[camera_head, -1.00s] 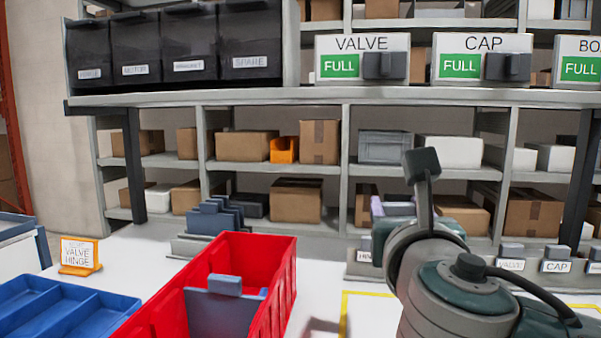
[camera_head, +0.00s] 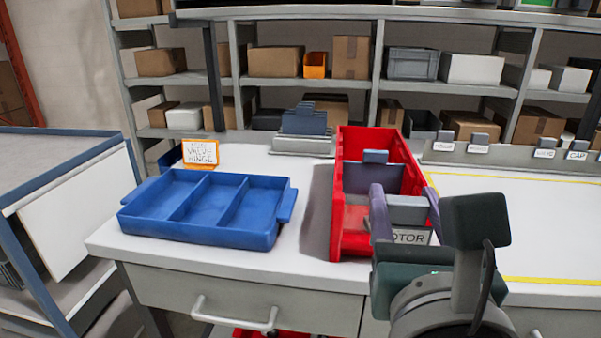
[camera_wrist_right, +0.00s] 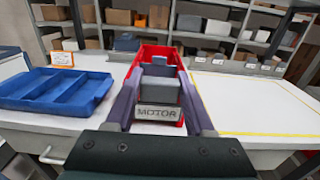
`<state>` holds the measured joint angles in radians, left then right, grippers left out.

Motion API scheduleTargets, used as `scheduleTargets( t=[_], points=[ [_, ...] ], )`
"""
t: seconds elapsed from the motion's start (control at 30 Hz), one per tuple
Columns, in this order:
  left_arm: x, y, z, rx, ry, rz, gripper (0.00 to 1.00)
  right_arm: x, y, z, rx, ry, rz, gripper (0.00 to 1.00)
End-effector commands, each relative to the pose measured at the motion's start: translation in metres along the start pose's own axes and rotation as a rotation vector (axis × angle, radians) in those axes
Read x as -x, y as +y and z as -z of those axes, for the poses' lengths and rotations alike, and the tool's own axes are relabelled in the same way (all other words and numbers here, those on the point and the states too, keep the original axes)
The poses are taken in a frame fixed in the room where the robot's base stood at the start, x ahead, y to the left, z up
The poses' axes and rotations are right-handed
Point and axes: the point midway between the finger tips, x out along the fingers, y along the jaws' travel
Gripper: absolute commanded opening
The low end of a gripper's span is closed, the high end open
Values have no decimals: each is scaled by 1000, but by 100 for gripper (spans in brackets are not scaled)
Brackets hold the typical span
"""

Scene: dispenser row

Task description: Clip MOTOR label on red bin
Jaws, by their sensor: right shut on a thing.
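The red bin (camera_head: 349,229) stands on the white table, right of the blue tray, with a grey divider (camera_head: 371,179) across its inside. My right gripper (camera_head: 405,203) is shut on the MOTOR label (camera_head: 408,236), a grey clip piece with a white printed face. It holds the label at the near end of the red bin; the fingers and arm hide part of that end. In the right wrist view, the label (camera_wrist_right: 157,113) sits between both fingers in front of the red bin (camera_wrist_right: 172,52). I cannot tell whether the label touches the rim. My left gripper is not in view.
A blue three-compartment tray (camera_head: 208,209) lies left of the bin, with an orange-framed VALVE HINGE sign (camera_head: 200,153) behind it. Grey dividers stand in a rack (camera_head: 304,122) at the back. Other labels stand on a rail (camera_head: 479,147) at the back right. The yellow-outlined area is clear.

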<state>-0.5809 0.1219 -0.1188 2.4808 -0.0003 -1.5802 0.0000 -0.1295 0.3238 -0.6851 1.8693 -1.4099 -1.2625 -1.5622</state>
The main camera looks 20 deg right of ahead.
Motion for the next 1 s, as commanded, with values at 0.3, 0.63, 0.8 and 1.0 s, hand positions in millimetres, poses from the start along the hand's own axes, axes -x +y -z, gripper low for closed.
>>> scheduleTargets(
  t=[0.3, 0.63, 0.8, 1.0],
  points=[
    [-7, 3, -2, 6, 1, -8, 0, -17, 0, 1, 1, -2, 0, 2],
    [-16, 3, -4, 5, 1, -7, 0, -42, 0, 1, 1, -3, 0, 2],
    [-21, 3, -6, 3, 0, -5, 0, -55, 0, 2, 0, -2, 1, 2],
    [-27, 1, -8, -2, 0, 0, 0, -71, 0, 1, 1, -2, 1, 2]
  ],
)
